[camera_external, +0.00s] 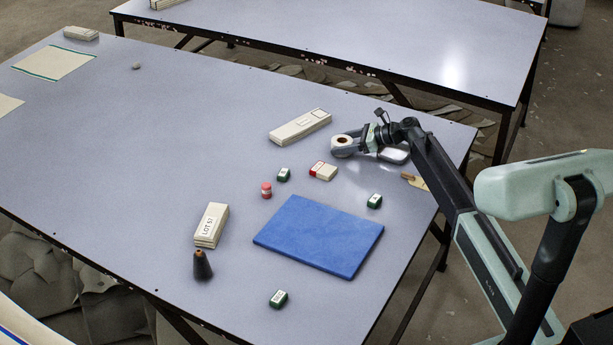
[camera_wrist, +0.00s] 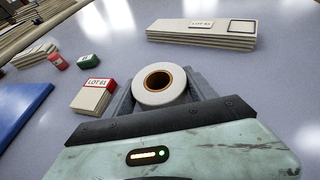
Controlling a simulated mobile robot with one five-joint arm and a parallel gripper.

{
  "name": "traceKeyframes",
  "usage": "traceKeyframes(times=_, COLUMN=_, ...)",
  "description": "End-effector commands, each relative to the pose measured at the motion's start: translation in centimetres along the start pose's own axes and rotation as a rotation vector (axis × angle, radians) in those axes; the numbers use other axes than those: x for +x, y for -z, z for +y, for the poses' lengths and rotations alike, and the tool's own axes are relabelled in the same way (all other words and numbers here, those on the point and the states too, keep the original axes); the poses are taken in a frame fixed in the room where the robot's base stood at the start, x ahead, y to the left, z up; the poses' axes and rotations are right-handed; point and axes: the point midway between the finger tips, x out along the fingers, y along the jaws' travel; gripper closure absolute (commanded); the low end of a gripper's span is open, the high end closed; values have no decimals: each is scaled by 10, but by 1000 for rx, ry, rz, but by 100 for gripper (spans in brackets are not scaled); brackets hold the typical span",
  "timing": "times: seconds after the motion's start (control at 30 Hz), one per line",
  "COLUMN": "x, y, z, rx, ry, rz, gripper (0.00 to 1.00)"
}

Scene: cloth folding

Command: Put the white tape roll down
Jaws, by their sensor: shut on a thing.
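The white tape roll (camera_external: 342,141) has a brown core and sits at the end of my gripper (camera_external: 345,147), at the right part of the table. In the wrist view the roll (camera_wrist: 159,86) lies between the grey fingers of my gripper (camera_wrist: 163,88), its round face and open core turned toward the camera. The gripper is shut on it. Whether the roll's underside touches the table (camera_external: 150,150) is hard to tell.
A red-and-white box (camera_external: 323,171) stands close by, left of the roll in the wrist view. A long pale stack (camera_external: 300,126) lies behind. The table's left part is mostly clear.

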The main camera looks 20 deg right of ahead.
Motion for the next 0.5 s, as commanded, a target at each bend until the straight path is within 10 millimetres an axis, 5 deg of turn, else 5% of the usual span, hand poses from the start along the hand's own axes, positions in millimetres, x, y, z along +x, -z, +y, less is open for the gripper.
traceKeyframes(times=0.2, x=1, y=3, z=0, rx=0, ry=0, rz=0, gripper=77)
traceKeyframes(times=0.23, x=1, y=2, z=0, rx=0, ry=0, rz=0, gripper=30)
traceKeyframes(times=0.3, x=1, y=1, z=0, rx=0, ry=0, rz=0, gripper=14)
traceKeyframes(times=0.5, x=1, y=1, z=0, rx=0, ry=0, rz=0, gripper=14)
